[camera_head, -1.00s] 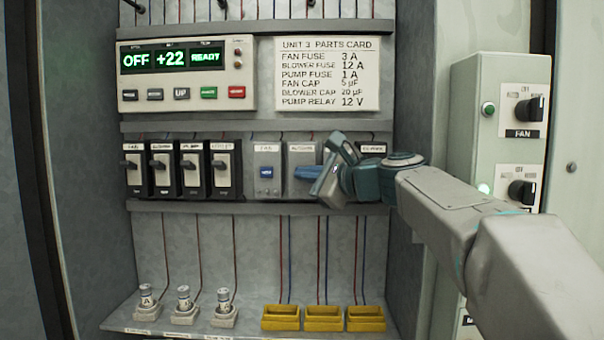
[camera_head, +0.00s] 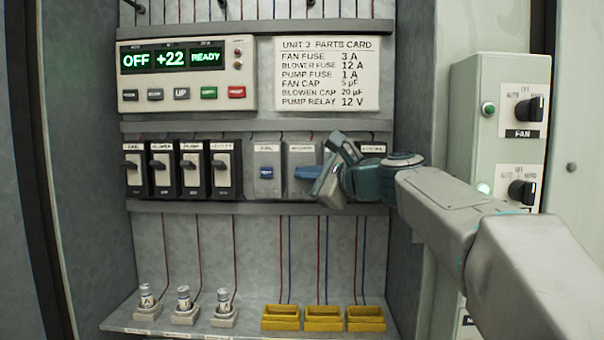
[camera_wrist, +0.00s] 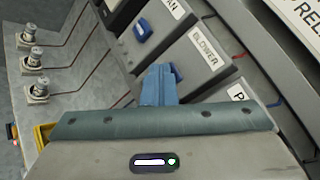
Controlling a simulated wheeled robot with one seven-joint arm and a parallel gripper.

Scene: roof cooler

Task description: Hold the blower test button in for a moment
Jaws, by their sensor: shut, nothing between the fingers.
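The blower module is a light grey box (camera_head: 302,160) labelled BLOWER, in the middle row of the cabinet in the head view. It also shows in the wrist view (camera_wrist: 205,52), with its label facing me. My gripper (camera_head: 316,188) is shut and empty, with its blue fingertips at the lower front of this module.
Several black breakers (camera_head: 192,170) stand to the left on the same rail. The display panel (camera_head: 185,75) above reads OFF, +22 and READY. Yellow sockets (camera_head: 323,318) and small cylinders sit on the bottom shelf. A grey switch box (camera_head: 500,150) stands at the right.

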